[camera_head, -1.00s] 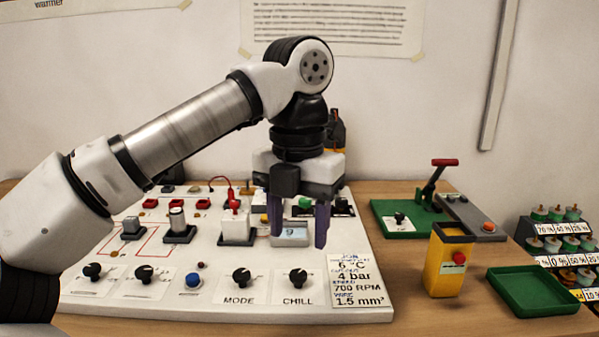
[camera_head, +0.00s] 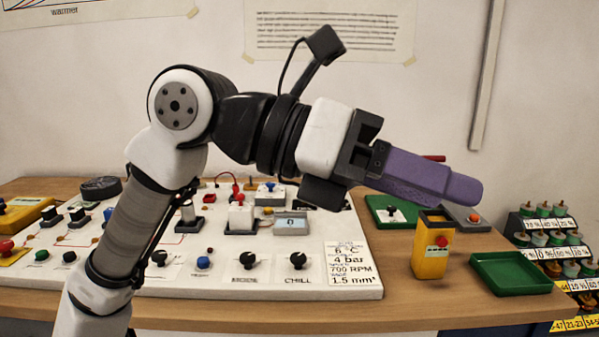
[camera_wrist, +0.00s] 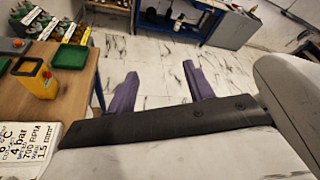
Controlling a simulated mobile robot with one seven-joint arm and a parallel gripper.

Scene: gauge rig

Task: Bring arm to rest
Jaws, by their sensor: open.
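My gripper (camera_head: 470,188) is raised above the bench and stretches toward the right in the head view, with its purple fingers seen side-on. In the wrist view my gripper (camera_wrist: 160,84) has its two purple fingers well apart, with only the marbled floor (camera_wrist: 150,60) behind the gap. It is open and holds nothing. My arm is bent, with its elbow high over the white control panel (camera_head: 340,291) and the hand in front of the wall.
The wooden bench (camera_head: 330,312) carries the panel, a yellow box with a red button (camera_head: 431,258) and a green tray (camera_head: 510,274). A green base with a red-handled lever stands behind, partly hidden. A rack of labelled jars (camera_head: 545,240) is at the right.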

